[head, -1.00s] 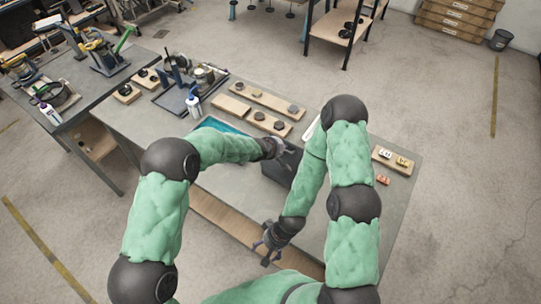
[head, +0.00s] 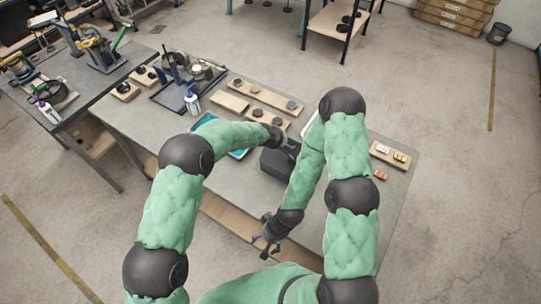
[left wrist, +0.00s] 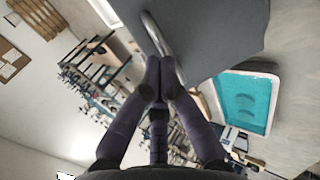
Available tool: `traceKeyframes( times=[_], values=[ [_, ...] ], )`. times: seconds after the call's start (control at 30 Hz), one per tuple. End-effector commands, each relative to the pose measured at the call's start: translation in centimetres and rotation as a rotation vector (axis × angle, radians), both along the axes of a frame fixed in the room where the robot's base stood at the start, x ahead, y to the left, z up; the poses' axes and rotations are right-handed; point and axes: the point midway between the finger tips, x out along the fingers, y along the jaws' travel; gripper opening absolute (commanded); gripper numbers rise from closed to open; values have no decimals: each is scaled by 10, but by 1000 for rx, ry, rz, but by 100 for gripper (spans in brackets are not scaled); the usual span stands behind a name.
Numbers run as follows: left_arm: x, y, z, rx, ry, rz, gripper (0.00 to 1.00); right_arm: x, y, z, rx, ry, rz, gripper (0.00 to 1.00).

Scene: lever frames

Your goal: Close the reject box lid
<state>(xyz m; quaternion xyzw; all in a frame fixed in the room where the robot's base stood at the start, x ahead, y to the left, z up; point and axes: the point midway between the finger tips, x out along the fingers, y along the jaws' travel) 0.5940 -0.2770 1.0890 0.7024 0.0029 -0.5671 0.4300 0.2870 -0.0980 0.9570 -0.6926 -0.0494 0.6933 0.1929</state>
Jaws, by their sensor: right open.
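The dark grey reject box (head: 275,163) stands on the bench, partly hidden by my arms. Its flat grey lid (left wrist: 215,35), with a curved metal handle (left wrist: 163,45), fills the top of the left wrist view; its exact angle is hard to tell. My left gripper (left wrist: 161,68) has its fingertips drawn together right at the handle; I see no clear grip around it. My right gripper (head: 268,238) is open and empty, low over the bench's near edge.
A white tray with a teal inside (left wrist: 245,100) lies beside the box. Wooden boards (head: 262,97) with dark round parts lie farther back. A small board with parts (head: 390,153) lies at the right. The bench front left of the box is clear.

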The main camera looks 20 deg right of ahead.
Motion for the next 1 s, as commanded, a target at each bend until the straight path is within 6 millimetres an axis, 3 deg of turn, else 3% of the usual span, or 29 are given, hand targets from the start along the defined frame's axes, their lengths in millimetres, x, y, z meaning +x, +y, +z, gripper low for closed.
traceKeyframes(
  times=[0.47, 1.0],
  values=[
    [15, -20, -13, 72, 56, 0, 0, 0, 0, -8, 0, 0, 0, 78],
    [44, -59, -56, 70, 57, -1, 0, 0, 0, -91, 0, 0, 0, 78]
  ],
)
